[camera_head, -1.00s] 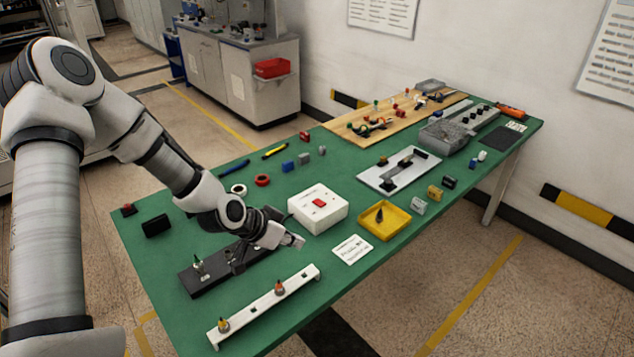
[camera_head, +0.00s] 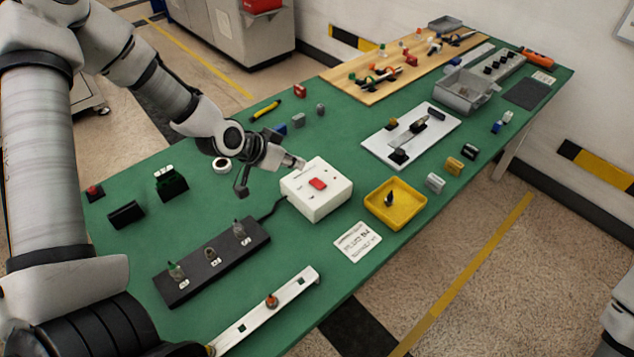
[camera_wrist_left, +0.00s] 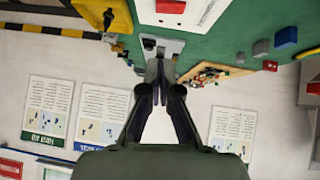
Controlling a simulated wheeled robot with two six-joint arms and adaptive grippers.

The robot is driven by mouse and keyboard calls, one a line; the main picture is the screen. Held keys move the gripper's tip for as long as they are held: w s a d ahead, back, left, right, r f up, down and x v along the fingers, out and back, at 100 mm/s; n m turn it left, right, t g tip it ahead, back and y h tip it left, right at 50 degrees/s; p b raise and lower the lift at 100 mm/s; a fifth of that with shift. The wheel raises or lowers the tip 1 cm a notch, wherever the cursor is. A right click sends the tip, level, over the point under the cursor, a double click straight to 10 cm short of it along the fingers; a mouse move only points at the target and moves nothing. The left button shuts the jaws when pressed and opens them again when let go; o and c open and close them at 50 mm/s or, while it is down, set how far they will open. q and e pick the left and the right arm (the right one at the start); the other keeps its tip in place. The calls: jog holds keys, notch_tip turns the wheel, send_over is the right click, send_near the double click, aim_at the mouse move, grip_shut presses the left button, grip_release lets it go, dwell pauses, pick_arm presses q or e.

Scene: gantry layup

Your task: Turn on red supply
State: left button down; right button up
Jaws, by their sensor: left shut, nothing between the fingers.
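The white supply box (camera_head: 312,203) stands on the green table, with a red rocker switch (camera_head: 318,184) on its top face. In the left wrist view the box (camera_wrist_left: 208,12) and the red switch (camera_wrist_left: 170,6) are cut off by the top edge. My left gripper (camera_head: 299,164) is at the box's far left corner, apart from the switch; contact with the box cannot be made out. Its fingers (camera_wrist_left: 159,66) are shut with nothing between them. Whether the switch is on or off cannot be told. My right gripper is out of view.
A black strip (camera_head: 212,262) with several small posts and a white rail (camera_head: 262,312) lie in front of the box. A yellow tray (camera_head: 396,204) and a printed card (camera_head: 358,242) are to its right. A cable runs from the box's left side.

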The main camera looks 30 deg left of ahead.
pick_arm(q)
send_over(323, 185)
jog(key=s+a, duration=0.2)
jog(key=f, duration=0.4)
jog(key=shift+s+d+f+p, duration=0.1)
jog(key=shift+d+f+p, duration=0.15)
jog(key=shift+f+p, duration=0.1)
jog(key=f, duration=0.2)
jog(key=f+p, duration=0.1)
jog(key=f, duration=0.1)
jog(key=shift+w+d, duration=0.15)
jog(key=shift+w, duration=0.15)
jog(key=shift+s+f, duration=0.15)
jog(key=shift+f, duration=0.1)
jog(key=shift+d+f+b, duration=0.1)
jog(key=shift+f+b, duration=0.25)
jog(key=shift+b, duration=0.1)
jog(key=shift+r, duration=0.15)
jog(key=shift+w+a+r+p, duration=0.15)
jog(key=shift+a+p, duration=0.1)
jog(key=shift+a, duration=0.15)
jog(key=shift+w+a+r+p, duration=0.1)
jog(key=shift+a+p, duration=0.1)
jog(key=shift+a, duration=0.15)
